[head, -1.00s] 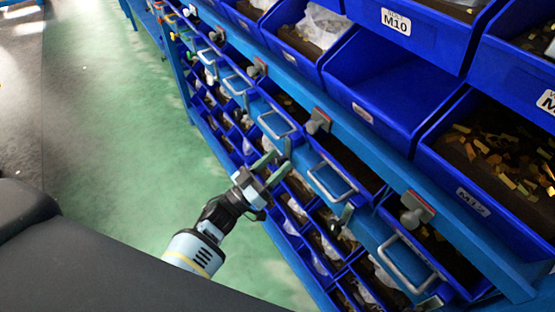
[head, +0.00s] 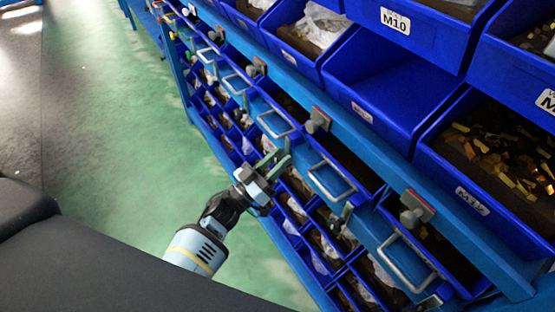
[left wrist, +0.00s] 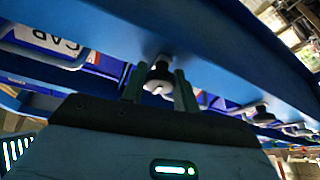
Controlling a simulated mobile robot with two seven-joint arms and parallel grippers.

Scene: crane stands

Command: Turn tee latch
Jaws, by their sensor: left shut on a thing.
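My left gripper (head: 276,164) is at the lower blue rail of the rack, between two drawer handles. In the head view the fingers hide this latch. Other grey tee latches with reddish plates sit along the upper rail, one above right of the gripper (head: 318,120) and one nearer (head: 415,208). My right gripper is not in view.
Metal drawer handles (head: 331,180) flank the gripper closely. The green floor (head: 130,160) left of the rack is clear.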

